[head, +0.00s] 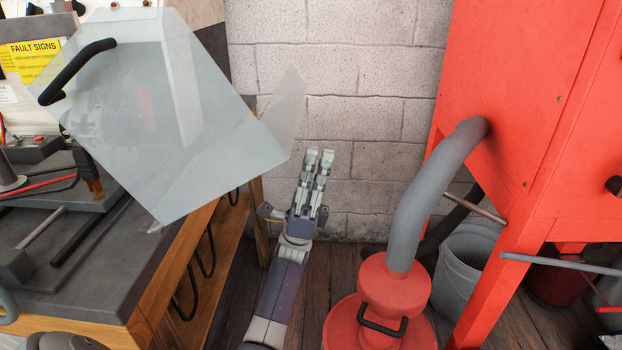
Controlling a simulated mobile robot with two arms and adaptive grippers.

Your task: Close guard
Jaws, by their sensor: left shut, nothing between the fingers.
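The guard (170,140) is a clear, see-through box-like cover with a black curved handle (76,70) at its upper left. It is tilted up above the right end of the workbench. The equipment behind it shows only dimly through its panels. My left gripper (319,154) is to the right of the guard, apart from it, in front of the block wall. Its two fingers point up and are close together, with nothing between them. My right gripper is not in view.
The workbench (100,285) at left carries loose tools and a yellow fault sign (35,50) behind. At right stand a red cabinet (510,90), a grey hose (420,190) into a red vacuum (385,300), and a grey bucket (468,262). Wooden floor shows between bench and vacuum.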

